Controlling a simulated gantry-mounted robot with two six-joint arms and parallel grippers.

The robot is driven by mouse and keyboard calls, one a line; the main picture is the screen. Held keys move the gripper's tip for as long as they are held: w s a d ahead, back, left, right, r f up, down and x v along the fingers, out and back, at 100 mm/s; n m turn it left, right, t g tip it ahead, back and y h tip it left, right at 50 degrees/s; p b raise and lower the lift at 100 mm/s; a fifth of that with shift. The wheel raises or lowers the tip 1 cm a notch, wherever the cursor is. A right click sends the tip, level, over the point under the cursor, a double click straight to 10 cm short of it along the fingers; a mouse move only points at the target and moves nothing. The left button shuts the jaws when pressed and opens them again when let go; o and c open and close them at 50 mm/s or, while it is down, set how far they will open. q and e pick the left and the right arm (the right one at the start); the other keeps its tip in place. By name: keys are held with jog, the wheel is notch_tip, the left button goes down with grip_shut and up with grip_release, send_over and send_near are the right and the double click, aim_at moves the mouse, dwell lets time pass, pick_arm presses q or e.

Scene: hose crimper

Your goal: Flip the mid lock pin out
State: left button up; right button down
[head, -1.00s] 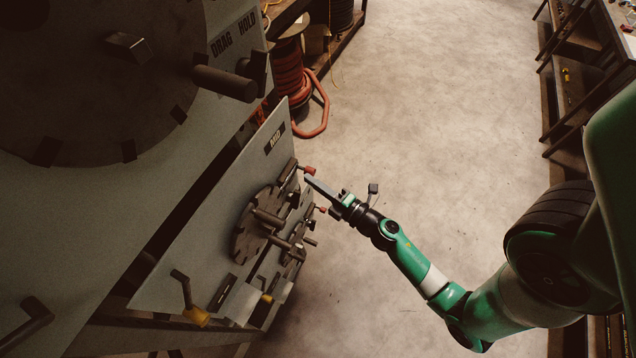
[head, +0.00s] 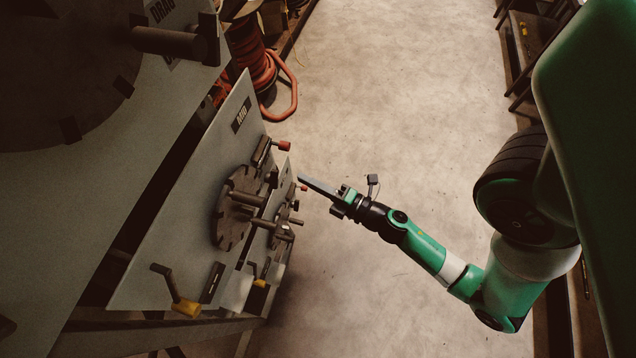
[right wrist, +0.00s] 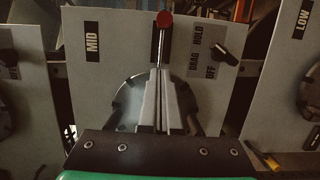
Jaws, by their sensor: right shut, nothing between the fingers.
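The mid panel (head: 190,190) carries a MID label (head: 241,114) and a dark notched disc (head: 240,207). The mid lock pin has a red tip (head: 283,146) at the panel's upper right; in the right wrist view the red knob (right wrist: 164,19) tops a shiny rod that points up. My right gripper (head: 301,181) is shut and empty, in front of the panel and below the red tip in the head view. In the right wrist view its fingers (right wrist: 162,75) overlap the rod's lower end; I cannot tell whether they touch it. My left gripper is not in view.
A second panel with another red tip (head: 303,188) stands beyond the mid panel, close to my fingertips in the picture. A yellow-handled crank (head: 185,307) sticks out at the mid panel's lower edge. A DRAG/HOLD/OFF knob (right wrist: 222,56) sits right of the rod. Open floor lies right.

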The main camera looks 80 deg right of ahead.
jog(key=shift+v, duration=1.65)
jog(key=shift+w, duration=0.1)
